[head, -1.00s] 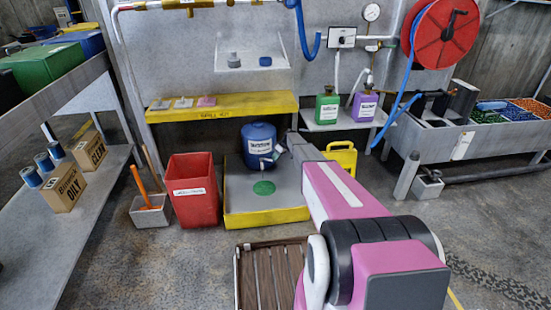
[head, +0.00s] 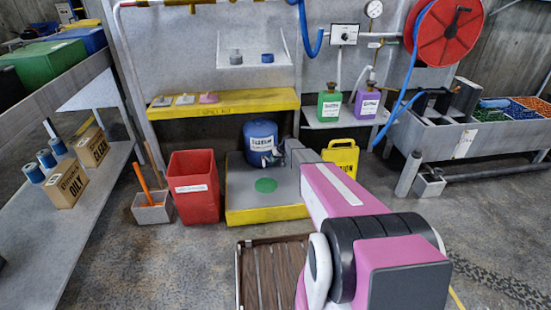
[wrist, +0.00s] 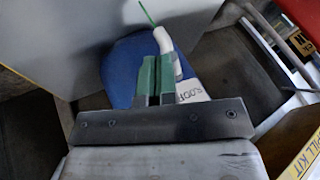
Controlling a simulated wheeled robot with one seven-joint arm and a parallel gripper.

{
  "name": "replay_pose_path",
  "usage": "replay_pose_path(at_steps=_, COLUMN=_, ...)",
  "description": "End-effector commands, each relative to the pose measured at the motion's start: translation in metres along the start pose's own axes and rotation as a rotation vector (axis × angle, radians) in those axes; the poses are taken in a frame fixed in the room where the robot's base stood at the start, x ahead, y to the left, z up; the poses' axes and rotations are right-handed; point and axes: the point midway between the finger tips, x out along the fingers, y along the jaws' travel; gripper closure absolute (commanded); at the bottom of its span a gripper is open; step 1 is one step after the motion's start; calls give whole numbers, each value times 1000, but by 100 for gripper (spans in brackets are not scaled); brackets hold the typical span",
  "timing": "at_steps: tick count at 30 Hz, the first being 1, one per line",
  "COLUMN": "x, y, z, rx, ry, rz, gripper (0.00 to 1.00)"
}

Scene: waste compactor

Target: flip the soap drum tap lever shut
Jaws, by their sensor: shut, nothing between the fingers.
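The blue soap drum (head: 261,133) with a white label stands at the back of the yellow-edged grey tray. In the wrist view the drum (wrist: 122,62) is behind my fingers, partly hidden by them. A pale curved tap spout (wrist: 164,42) shows just beyond the fingertips. A thin green piece (wrist: 147,13), which looks like the tap lever, sticks up and left above it. My gripper (wrist: 156,62) is shut and empty, its green fingers close to the spout; contact cannot be told. In the head view my gripper (head: 278,157) is at the drum's lower right, and the tap is not clear.
A yellow shelf (head: 225,103) overhangs behind the drum. A red bin (head: 195,188) stands left of the grey tray (head: 238,190). A yellow sign (head: 342,155) stands to the right, behind my arm. A slatted wooden platform (head: 270,272) lies in front.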

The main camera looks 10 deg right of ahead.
Motion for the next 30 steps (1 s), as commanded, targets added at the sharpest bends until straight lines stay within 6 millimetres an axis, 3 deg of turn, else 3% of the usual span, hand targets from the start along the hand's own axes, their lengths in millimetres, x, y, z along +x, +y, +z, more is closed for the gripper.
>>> replay_pose_path(at_steps=12, x=9, y=-28, z=9, rx=263, ry=126, rz=123, gripper=100)
replay_pose_path(at_steps=30, x=14, y=-37, z=9, rx=258, ry=123, rz=121, gripper=100)
